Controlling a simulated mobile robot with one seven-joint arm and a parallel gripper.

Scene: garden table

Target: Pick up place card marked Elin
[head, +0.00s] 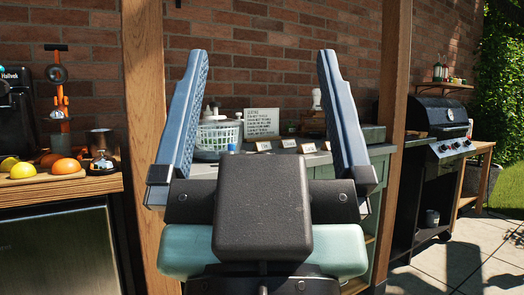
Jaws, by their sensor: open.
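My gripper (262,55) fills the middle of the head view, its two blue fingers wide apart and pointing up and away. Nothing is between them. Several small place cards stand in a row on the counter beyond, seen between the fingers: a left card (263,146), a middle card (289,143) and a right card (308,148). Their writing is too small to read, so I cannot tell which is marked Elin. My gripper is well short of the cards, apart from them. My gripper's body hides part of the counter's front.
Behind the cards are a white basket (217,135) and a sign with writing (261,122). Wooden posts (145,130) flank the counter (378,150). A side counter (60,193) with fruit is at left; a grill (437,125) stands at right. Paving (470,262) is open at lower right.

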